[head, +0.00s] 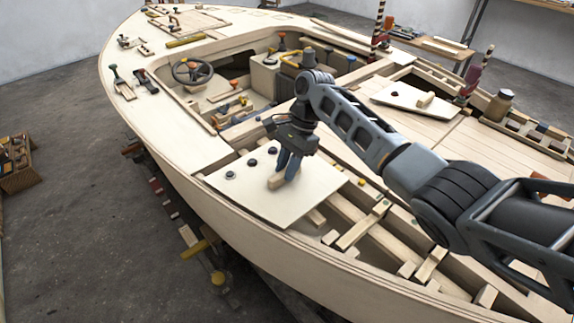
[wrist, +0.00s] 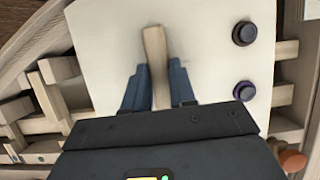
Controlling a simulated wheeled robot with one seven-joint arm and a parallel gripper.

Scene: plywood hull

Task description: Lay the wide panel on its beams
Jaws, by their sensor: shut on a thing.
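The wide panel (head: 260,208) is a pale flat board with a wooden block handle (head: 276,182) and several dark round knobs (head: 252,162) on top. It lies over the beams near the hull's left side in the head view. My gripper (head: 284,178) is over it, its blue fingers shut on the handle. In the wrist view the handle (wrist: 155,60) stands between the two fingers, with the panel (wrist: 205,60) beneath. Bare beams (head: 362,226) show to the right of the panel. Whether the panel's underside touches the beams is hidden.
The hull's side rim (head: 220,218) runs close along the panel's left edge. Another pale panel with a block (head: 405,96) lies on the planked deck at the right. A steering wheel (head: 192,71) and cockpit boxes stand ahead. Open framing lies in the foreground.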

